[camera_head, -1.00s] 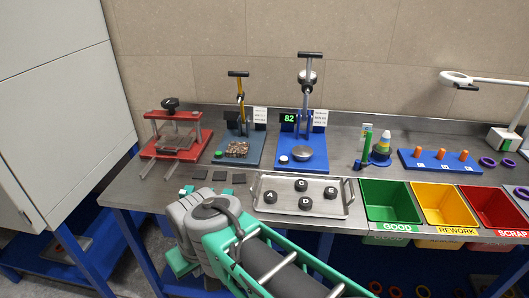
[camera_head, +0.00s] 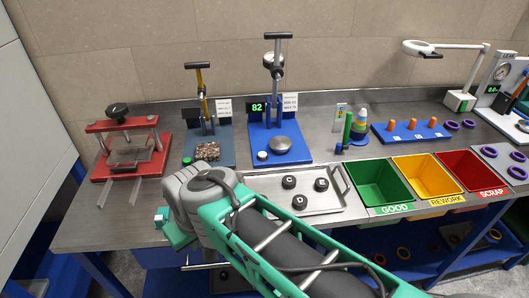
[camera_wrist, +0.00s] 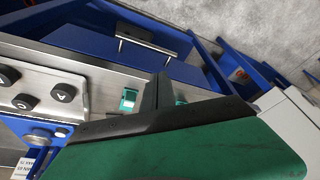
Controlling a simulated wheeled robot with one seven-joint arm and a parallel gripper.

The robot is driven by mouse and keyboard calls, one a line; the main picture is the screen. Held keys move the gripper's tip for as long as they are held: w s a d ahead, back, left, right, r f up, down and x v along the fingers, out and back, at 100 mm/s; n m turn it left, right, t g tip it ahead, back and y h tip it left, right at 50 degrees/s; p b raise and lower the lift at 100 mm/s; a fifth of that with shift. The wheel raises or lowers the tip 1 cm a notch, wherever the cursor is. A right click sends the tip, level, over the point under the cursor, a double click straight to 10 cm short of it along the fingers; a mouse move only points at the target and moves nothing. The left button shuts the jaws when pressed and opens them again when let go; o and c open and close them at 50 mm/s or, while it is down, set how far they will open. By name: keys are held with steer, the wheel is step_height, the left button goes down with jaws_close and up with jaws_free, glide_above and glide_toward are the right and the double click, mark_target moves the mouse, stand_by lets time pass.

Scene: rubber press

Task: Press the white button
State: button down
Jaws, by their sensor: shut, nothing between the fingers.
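A blue press (camera_head: 295,153) with a silver dome stands at the back middle of the bench in the head view. A small pale button (camera_head: 262,155) sits at its base's front left corner; it also shows on the blue base in the wrist view (camera_wrist: 62,132). A green button (camera_head: 187,160) sits on the neighbouring grey press. My gripper (camera_head: 162,216) is shut and empty, near the bench's front edge, apart from the button and nearer to me. In the wrist view my gripper's fingers (camera_wrist: 158,92) are partly hidden by my own wrist parts.
A metal tray (camera_head: 325,207) with several black round pieces lies in front of the presses. A red press (camera_head: 128,165) stands left. Green (camera_head: 377,183), yellow (camera_head: 425,175) and red (camera_head: 474,170) bins line the right front. A lamp (camera_head: 445,50) stands back right.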

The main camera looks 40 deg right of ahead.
steer(key=w+d+r+m+t+p, duration=0.1)
steer(key=w+d+r+m+p, duration=0.2)
steer(key=w+d, duration=0.45)
step_height(320, 180, up, 5)
steer(key=m+t+p, duration=0.5)
steer(key=m, duration=0.1)
glide_above(264, 155)
steer(key=shift+d, duration=0.1)
steer(key=shift+f+b, duration=0.1)
steer(key=shift+b, duration=0.25)
step_height(264, 155, down, 9)
steer(key=b, duration=0.6)
steer(key=shift+r, duration=0.2)
steer(key=shift+f, duration=0.4)
